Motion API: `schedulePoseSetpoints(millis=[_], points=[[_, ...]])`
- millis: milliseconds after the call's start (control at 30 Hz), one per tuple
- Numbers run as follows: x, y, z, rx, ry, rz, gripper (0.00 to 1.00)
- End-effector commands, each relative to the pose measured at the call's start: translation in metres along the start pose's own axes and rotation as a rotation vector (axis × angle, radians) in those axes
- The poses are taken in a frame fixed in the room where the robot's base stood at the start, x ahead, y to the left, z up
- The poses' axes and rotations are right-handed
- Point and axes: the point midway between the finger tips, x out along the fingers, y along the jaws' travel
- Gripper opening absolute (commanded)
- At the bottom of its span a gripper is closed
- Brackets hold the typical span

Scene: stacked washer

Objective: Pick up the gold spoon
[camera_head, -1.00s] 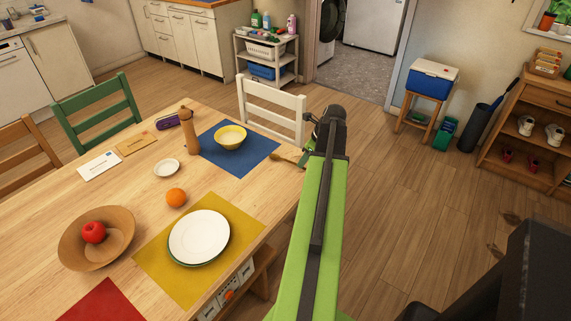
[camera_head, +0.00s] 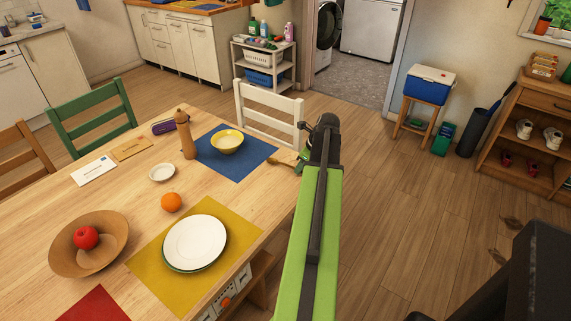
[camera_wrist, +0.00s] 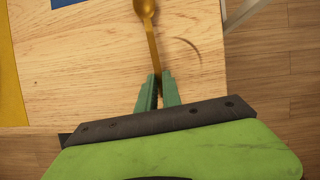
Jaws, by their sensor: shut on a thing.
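The gold spoon (camera_wrist: 151,35) is in the wrist view, with its bowl at the top edge and its handle running down between the green fingers of my gripper (camera_wrist: 158,82). My gripper is shut on the end of the handle. A shadow shows on the wood to the right of the spoon. In the head view the spoon (camera_head: 279,162) shows at the table's right edge, beside the blue placemat, its handle end at my gripper (camera_head: 301,161). My arm hides part of the gripper there.
The wooden table (camera_head: 135,202) holds a yellow bowl (camera_head: 227,142), a pepper mill (camera_head: 185,135), an orange (camera_head: 171,202), white plates (camera_head: 195,242) and a wooden bowl (camera_head: 112,250). A white chair (camera_head: 270,111) stands close behind my gripper. The floor to the right is open.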

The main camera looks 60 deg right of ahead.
Motion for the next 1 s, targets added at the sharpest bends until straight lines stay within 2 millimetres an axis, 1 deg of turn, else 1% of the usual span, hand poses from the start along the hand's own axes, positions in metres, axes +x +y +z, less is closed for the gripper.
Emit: schedulePoseSetpoints(millis=[167,267,367,533,567,800,900,1000], points=[[-0.002,0.000,0.001,0.000,0.000,0.000,0.00],[-0.009,0.000,0.004,0.000,0.000,0.000,0.00],[-0.021,0.000,0.009,0.000,0.000,0.000,0.00],[-0.048,0.000,0.020,0.000,0.000,0.000,0.00],[-0.053,-0.002,0.013,0.002,0.001,-0.001,0.00],[-0.105,-0.014,-0.026,0.004,0.000,-0.001,0.00],[-0.124,-0.019,-0.041,0.003,0.000,-0.001,0.00],[-0.137,-0.022,-0.052,0.001,0.000,-0.001,0.00]])
